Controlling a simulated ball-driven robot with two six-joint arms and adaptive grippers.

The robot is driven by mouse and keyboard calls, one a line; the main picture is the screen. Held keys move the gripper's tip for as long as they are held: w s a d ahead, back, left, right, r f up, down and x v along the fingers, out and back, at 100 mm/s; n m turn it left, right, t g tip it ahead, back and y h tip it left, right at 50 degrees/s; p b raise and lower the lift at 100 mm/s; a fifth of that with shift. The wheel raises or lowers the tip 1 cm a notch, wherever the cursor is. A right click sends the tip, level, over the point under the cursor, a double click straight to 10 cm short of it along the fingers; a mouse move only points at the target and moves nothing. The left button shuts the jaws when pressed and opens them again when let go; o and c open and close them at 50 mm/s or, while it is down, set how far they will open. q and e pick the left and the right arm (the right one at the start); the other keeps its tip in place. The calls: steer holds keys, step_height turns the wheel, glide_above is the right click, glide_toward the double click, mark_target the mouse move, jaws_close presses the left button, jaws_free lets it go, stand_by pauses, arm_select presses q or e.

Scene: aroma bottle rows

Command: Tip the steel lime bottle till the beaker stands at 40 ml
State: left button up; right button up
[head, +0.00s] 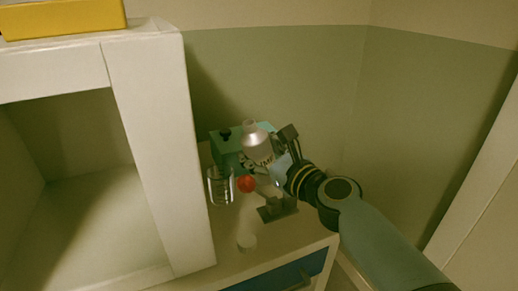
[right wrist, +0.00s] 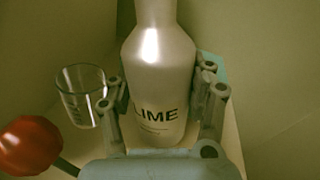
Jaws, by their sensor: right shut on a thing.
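The steel lime bottle (head: 257,141) is silvery with a narrow neck, and its LIME label shows in the right wrist view (right wrist: 158,60). My right gripper (right wrist: 161,100) is shut on its body, one finger on each side; in the head view the gripper (head: 271,160) reaches it from the right. The bottle looks close to upright; its base is hidden in the head view. The clear glass beaker (head: 220,187) stands left of the bottle, apart from it, and shows in the wrist view (right wrist: 80,97). I see no clear liquid level in it. My left gripper is out of view.
A red ball (head: 246,184) on a thin stem is close to the beaker's right. A teal box (head: 226,149) is behind. A white shelf unit (head: 160,150) blocks the left.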

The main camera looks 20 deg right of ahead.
steer(key=shift+a+f+n, duration=0.1)
steer(key=shift+f+n, duration=0.1)
steer(key=shift+n, duration=0.2)
steer(key=shift+a+r+n+g+h+p, duration=0.2)
steer(key=shift+a+r+n+p, duration=0.15)
steer(key=shift+r+n+p, duration=0.6)
steer(key=shift+a+r+n+g+h+p, duration=0.15)
steer(key=shift+a+r+n+p, duration=0.3)
steer(key=shift+p, duration=0.8)
stand_by(0.8)
steer(key=shift+d+f+n+h, duration=0.25)
steer(key=shift+n, duration=0.55)
steer(key=shift+d+f, duration=0.1)
steer(key=shift+f, duration=0.05)
steer(key=shift+d+f+n, duration=0.15)
steer(key=shift+n, duration=0.55)
steer(key=shift+d+r+n+h+p, duration=0.2)
steer(key=shift+r+n+h+p, duration=0.15)
steer(key=shift+n+p, duration=0.5)
steer(key=shift+d+r+n+h+p, duration=0.2)
steer(key=shift+n+h+p, duration=0.2)
steer(key=shift+p, duration=0.75)
steer(key=shift+a+g+y, duration=0.1)
steer(key=shift+g+y, duration=0.15)
stand_by(0.7)
